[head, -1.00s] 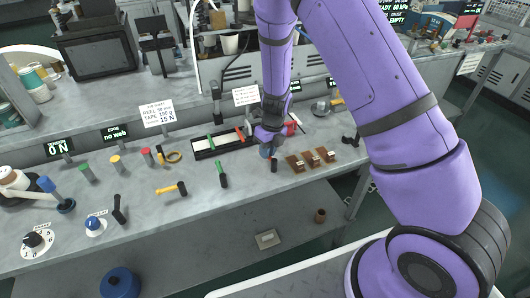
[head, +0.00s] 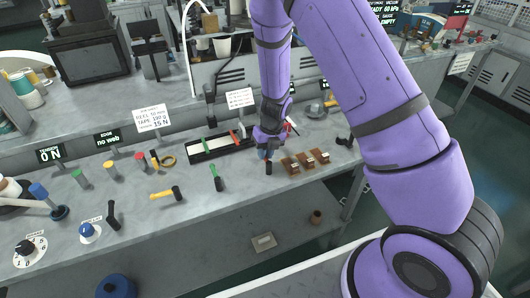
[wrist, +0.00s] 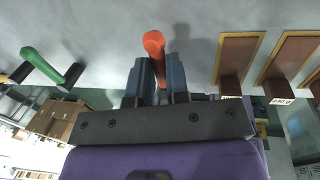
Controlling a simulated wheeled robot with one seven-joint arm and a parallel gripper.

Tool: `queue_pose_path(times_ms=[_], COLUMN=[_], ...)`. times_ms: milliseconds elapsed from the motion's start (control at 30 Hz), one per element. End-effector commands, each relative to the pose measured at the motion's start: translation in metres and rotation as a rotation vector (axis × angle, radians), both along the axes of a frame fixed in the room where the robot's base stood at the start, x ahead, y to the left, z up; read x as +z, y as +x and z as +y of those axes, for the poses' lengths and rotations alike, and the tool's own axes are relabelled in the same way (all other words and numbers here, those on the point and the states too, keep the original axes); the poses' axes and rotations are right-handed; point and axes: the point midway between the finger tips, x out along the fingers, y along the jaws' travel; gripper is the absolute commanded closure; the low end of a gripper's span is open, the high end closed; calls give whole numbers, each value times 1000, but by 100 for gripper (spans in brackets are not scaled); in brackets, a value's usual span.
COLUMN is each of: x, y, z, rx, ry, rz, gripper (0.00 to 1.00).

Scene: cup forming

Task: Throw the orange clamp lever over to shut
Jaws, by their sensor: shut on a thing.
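The orange clamp lever (wrist: 154,42) shows in the wrist view as a rounded orange bar standing between the two blue-grey fingers of my gripper (wrist: 157,80). The fingers are closed on it, and its rounded end sticks out past the fingertips. Its lower part is hidden by the fingers and the gripper body. In the head view my gripper (head: 267,150) is low over the bench, left of the wooden blocks, and it largely hides the lever there.
A green lever with a black end (wrist: 42,66) is left of my gripper; it also shows in the head view (head: 216,176). Several wooden blocks (head: 305,161) stand close on the right. The bench front (head: 200,220) is mostly clear.

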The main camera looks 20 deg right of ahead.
Motion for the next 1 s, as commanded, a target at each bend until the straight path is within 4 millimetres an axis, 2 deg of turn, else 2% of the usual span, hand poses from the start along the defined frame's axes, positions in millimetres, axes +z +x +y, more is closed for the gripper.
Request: queue_pose_path(times_ms=[100,133,200,233,500,633,1000], x=[1,1,0,0,1,9,73], y=[1,1,1,1,0,1,2], z=[-1,-1,-1,-1,0,-2,-14], rx=[-5,-5,-4,-4,-2,-2,-1], ry=[-1,-1,-1,-1,0,1,1], rz=[-2,-2,-1,-1,-1,-3,-5], gripper=[100,80,64,59,59,59,59])
